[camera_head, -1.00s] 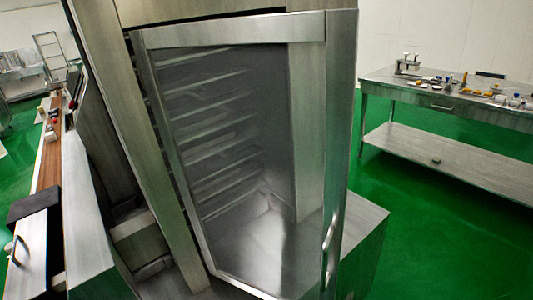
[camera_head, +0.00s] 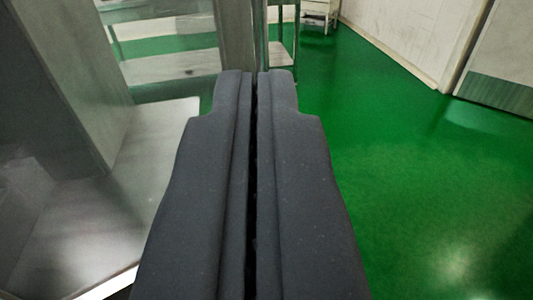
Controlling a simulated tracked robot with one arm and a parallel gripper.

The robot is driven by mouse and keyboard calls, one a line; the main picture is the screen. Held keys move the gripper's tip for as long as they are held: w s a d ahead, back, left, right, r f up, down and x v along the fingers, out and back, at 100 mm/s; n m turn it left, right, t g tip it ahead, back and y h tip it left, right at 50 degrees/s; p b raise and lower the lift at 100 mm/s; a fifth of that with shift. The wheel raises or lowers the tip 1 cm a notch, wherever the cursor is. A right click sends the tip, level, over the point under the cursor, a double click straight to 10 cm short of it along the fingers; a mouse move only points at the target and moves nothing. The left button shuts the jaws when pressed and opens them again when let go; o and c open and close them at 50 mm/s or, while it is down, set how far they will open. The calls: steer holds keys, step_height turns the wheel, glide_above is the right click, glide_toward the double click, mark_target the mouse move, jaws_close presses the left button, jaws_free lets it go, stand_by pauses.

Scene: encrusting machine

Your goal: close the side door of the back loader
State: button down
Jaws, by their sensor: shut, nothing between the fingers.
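My gripper (camera_head: 256,74) points forward in the middle of the view, its two black fingers together with nothing between them. The side door of the back loader fills the left of the view, a clear pane in a steel frame. Its upright steel frame edge (camera_head: 236,35) stands just beyond the fingertips, at the top centre. I cannot tell whether the fingertips touch it. The rest of the frame is out of view or hidden behind my fingers. The handle cannot be clearly made out.
A grey steel upright (camera_head: 65,75) and a pale steel surface (camera_head: 150,140) show at the left. A steel table's lower shelf (camera_head: 170,65) shows through the pane. Open green floor (camera_head: 430,190) lies to the right, with a white wall (camera_head: 410,35) behind it.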

steer(key=b, duration=0.3)
glide_toward(260, 17)
steer(key=w, duration=0.7)
steer(key=shift+a, duration=0.25)
